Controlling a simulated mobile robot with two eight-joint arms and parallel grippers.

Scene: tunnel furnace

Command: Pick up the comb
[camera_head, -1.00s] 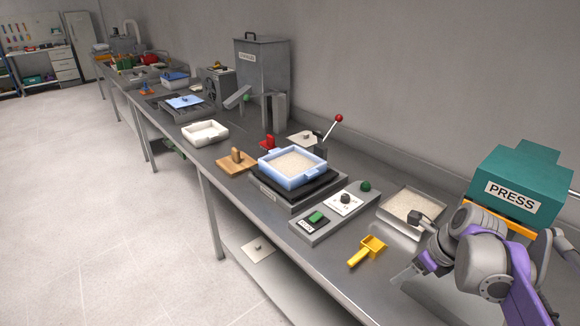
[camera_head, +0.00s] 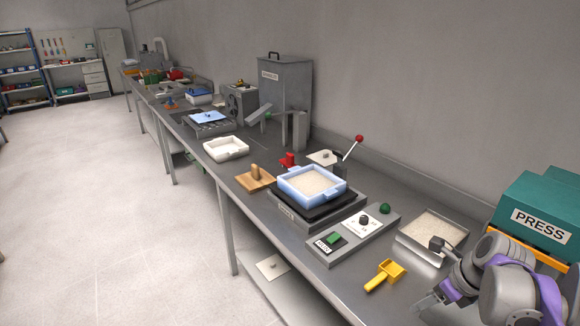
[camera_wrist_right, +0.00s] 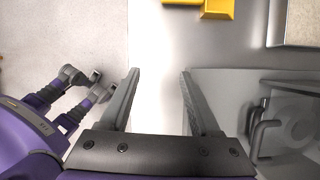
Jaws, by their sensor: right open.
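I cannot make out a comb for certain in either view. My right gripper (camera_head: 426,302) is at the lower right of the head view, over the front part of the bench, to the right of a yellow scoop (camera_head: 387,273). In the right wrist view its two fingers (camera_wrist_right: 159,76) are apart with nothing between them. The scoop's edge (camera_wrist_right: 205,7) shows beyond the fingertips at the top. A second purple arm of mine shows at the left of the wrist view; its jaw state is unclear.
The metal bench (camera_head: 345,285) holds a sand-filled blue frame (camera_head: 312,197), a control panel (camera_head: 352,236), a metal sand tray (camera_head: 405,242) and a teal press (camera_head: 548,205). A wooden block with a handle (camera_head: 256,181), a red object (camera_head: 288,160) and a white tray (camera_head: 226,149) stand farther back.

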